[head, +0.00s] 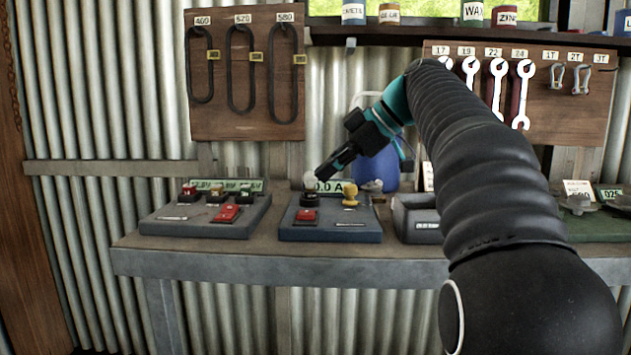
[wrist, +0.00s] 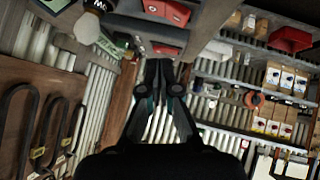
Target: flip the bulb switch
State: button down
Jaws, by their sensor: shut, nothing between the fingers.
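The middle panel (head: 330,234) on the bench holds a pale bulb (head: 309,183) in a black socket (head: 310,199), with a red rocker switch (head: 307,215) in front of it. My gripper (head: 319,172) is shut and empty. In the head view its tips overlap or sit right beside the bulb, above the switch; I cannot tell whether they touch. In the wrist view my gripper (wrist: 162,65) points between the panels, with the bulb (wrist: 87,29) at the upper left and a red switch (wrist: 167,12) at the top edge.
A grey tray (head: 416,220) sits to the right. Belts and wrenches hang behind. The bench front edge (head: 260,258) is clear.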

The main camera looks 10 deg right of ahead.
jog(key=v, duration=0.6)
jog(key=shift+w, duration=0.2)
jog(key=shift+d, duration=0.1)
jog(key=s+a+f+m+h, duration=0.2)
jog(key=s+f+m, duration=0.3)
jog(key=s+f, duration=0.3)
jog(key=s+a+f+m+h, duration=0.2)
jog(key=s+f+m, duration=0.3)
jog(key=f, duration=1)
jog(key=s+a+f+m+h, duration=0.2)
jog(key=s+f+m, duration=0.3)
jog(key=s+f, duration=0.7)
jog(key=shift+a+f+m+h, duration=0.25)
jog(key=shift+m+h, duration=0.15)
jog(key=shift+h, duration=0.5)
jog(key=shift+s, duration=0.1)
